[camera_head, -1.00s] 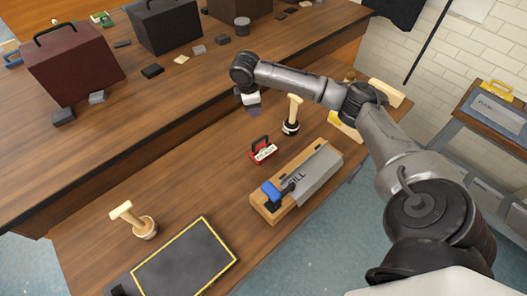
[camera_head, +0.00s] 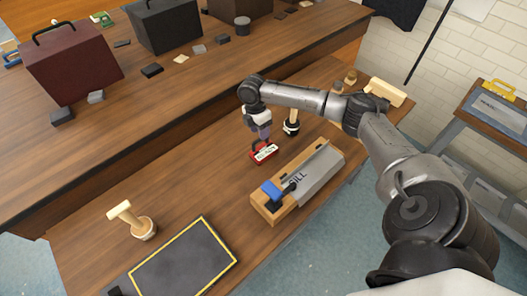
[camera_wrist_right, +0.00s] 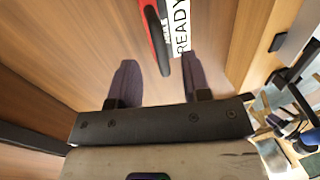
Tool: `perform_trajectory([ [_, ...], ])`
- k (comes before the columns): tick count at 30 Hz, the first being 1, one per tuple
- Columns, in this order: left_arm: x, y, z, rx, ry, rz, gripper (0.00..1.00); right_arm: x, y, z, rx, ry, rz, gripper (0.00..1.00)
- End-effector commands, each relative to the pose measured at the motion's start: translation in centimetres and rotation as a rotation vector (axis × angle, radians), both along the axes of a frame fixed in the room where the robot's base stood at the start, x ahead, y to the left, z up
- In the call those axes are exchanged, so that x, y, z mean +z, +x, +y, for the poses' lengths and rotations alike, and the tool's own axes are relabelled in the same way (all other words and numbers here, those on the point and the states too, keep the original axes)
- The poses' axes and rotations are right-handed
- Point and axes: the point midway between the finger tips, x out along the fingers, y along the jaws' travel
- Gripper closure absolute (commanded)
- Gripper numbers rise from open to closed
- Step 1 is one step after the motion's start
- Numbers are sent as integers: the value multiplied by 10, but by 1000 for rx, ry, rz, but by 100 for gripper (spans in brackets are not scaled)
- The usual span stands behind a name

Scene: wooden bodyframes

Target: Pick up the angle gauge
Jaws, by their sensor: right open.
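A small red piece with a black handle and a white label (camera_head: 264,153) stands on the front bench. I take it to be the angle gauge, though I cannot be sure. My right gripper (camera_head: 264,138) is directly above it, pointing down. In the right wrist view its two dark fingers (camera_wrist_right: 160,68) are spread apart. The red piece (camera_wrist_right: 153,30) reaches toward the gap between them, and its label reads "READY". Nothing is gripped. I cannot tell whether a finger touches it. My left gripper is not in view.
A wooden block with a blue part (camera_head: 271,188) and a grey plate marked "SILL" (camera_head: 315,170) lies close in front. A wooden-handled tool (camera_head: 292,122) stands just behind to the right. A yellow-edged dark mat (camera_head: 185,262) lies front left; bench between is clear.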

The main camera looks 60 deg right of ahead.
Motion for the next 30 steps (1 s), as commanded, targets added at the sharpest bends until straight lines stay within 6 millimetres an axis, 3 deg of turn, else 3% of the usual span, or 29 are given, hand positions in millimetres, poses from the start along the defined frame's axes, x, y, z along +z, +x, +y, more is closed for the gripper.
perform_trajectory([
  [10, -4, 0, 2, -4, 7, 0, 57, -15, -3, 1, -1, -1, 1, 56],
  [21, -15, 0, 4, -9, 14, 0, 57, -57, -13, 3, -1, -1, 0, 56],
  [28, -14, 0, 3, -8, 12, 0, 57, -58, -13, 3, -1, -1, -1, 56],
  [30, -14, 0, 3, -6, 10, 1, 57, -58, -13, 3, -1, -1, -1, 62],
])
